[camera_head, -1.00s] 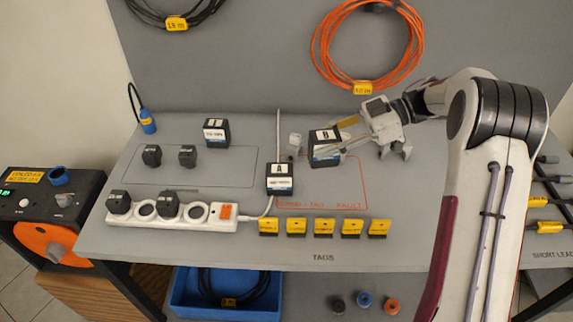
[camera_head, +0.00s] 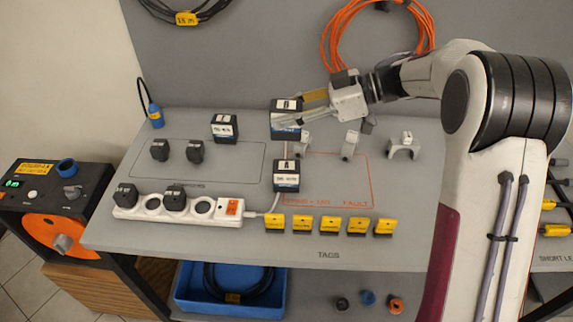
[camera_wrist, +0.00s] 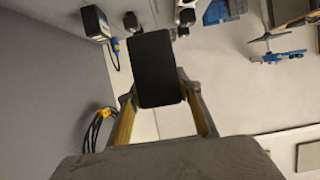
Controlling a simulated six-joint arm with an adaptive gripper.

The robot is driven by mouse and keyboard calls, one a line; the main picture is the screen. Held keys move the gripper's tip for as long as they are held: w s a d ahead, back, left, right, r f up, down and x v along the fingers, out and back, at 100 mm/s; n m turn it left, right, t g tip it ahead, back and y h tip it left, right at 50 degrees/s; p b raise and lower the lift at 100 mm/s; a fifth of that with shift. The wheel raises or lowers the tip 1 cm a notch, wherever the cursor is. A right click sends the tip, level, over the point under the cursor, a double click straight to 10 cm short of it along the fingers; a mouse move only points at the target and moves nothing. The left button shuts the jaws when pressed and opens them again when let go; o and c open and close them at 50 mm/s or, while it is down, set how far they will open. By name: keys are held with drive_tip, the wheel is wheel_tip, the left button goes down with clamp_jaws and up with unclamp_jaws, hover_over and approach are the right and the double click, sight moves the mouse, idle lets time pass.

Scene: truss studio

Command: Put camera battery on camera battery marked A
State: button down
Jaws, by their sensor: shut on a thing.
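My gripper (camera_head: 303,110) is shut on a black camera battery (camera_head: 286,125) with a white top label and a blue band. It holds the battery behind the battery marked A in the head view, apart from it. In the wrist view the held battery is a dark block (camera_wrist: 154,68) between the fingers. The camera battery marked A (camera_head: 286,182) stands upright on the bench, beside the corner of the orange outline. The held battery's underside and its height above the bench are hard to judge.
Another labelled battery (camera_head: 225,128) stands to the left. A white power strip (camera_head: 152,207) with black plugs lies at front left, and several yellow tags (camera_head: 329,225) line the front. Grey clips (camera_head: 403,147) stand at the right. The orange-outlined area is mostly clear.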

sight(286, 135)
drive_tip(key=shift+f, duration=3.1)
drive_tip(key=shift+f, duration=1.85)
drive_tip(key=shift+f, duration=0.15)
drive_tip(key=c, duration=1.4)
unclamp_jaws()
drive_tip(key=shift+v, duration=6.1)
